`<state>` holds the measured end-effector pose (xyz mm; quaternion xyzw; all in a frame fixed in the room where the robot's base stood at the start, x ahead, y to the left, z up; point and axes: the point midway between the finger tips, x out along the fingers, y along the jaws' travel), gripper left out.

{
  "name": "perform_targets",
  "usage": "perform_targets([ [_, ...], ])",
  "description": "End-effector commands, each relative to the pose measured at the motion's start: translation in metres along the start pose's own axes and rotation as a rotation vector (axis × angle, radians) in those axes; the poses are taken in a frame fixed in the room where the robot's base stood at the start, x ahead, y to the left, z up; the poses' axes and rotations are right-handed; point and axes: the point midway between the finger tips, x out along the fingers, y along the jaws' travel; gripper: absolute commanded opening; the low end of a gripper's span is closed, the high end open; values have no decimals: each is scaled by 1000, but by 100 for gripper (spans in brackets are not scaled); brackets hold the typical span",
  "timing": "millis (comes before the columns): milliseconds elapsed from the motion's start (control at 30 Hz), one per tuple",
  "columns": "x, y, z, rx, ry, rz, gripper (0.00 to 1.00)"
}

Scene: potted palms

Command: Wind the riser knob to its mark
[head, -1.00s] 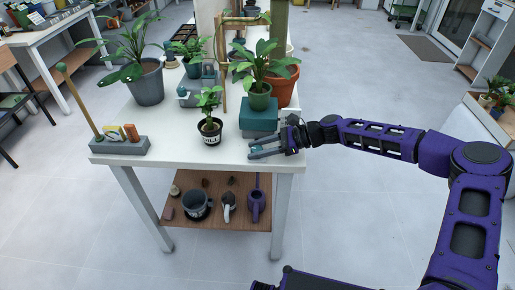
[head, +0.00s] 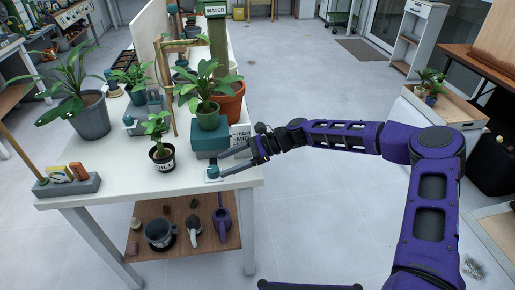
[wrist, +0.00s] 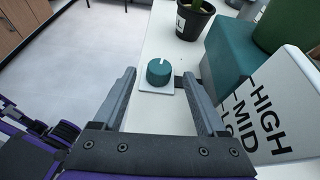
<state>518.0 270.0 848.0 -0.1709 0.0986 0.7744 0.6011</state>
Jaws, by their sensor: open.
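The riser knob (wrist: 159,72) is a round teal knob with a pale notch in its top, on a small white plate at the table's front edge. My gripper (wrist: 160,76) is open, and in the wrist view the knob shows between its two fingers with a gap on each side. I cannot tell if the fingertips are down at its height. The teal riser (head: 210,140) stands just behind and bears a potted plant (head: 206,92). Its white card (wrist: 272,112) reads HIGH, MID and a partly hidden LO. In the head view my gripper (head: 215,168) largely hides the knob.
A small black pot (head: 162,160) with a plant stands left of the riser, and a terracotta pot (head: 232,98) behind it. A grey block (head: 66,185) with a stick lies at the table's left.

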Motion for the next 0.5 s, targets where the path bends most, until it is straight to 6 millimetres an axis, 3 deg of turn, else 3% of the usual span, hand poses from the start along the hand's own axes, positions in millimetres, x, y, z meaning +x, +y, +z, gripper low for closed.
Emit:
perform_targets([
  [33,-16,-1,1,0,4,-6,74],
  [300,-80,-1,0,0,4,-4,74],
  [500,-112,-1,0,0,2,-3,74],
])
